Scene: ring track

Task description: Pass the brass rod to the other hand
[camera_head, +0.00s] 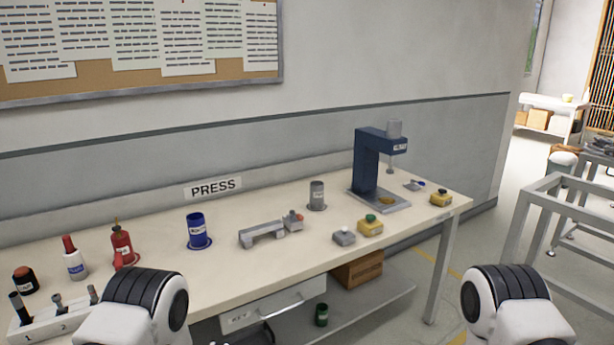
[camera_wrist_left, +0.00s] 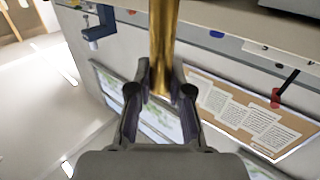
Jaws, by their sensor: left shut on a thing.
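The brass rod (camera_wrist_left: 163,35) shows in the left wrist view as a smooth golden bar running up out of the top edge. My left gripper (camera_wrist_left: 162,84) is shut on it, with one dark finger on each side of its near end. The rod's far end is cut off by the frame. In the head view neither the rod nor the jaws can be seen; only white and black parts of my two arms show at the bottom. My right gripper is in neither view.
The long bench (camera_head: 150,292) carries a blue press (camera_head: 366,165), a blue cup (camera_head: 197,231), a grey cylinder (camera_head: 317,195), a grey bracket (camera_head: 262,234), a yellow button box (camera_head: 370,227) and a red bottle (camera_head: 122,243). A metal frame (camera_head: 540,215) stands at the right.

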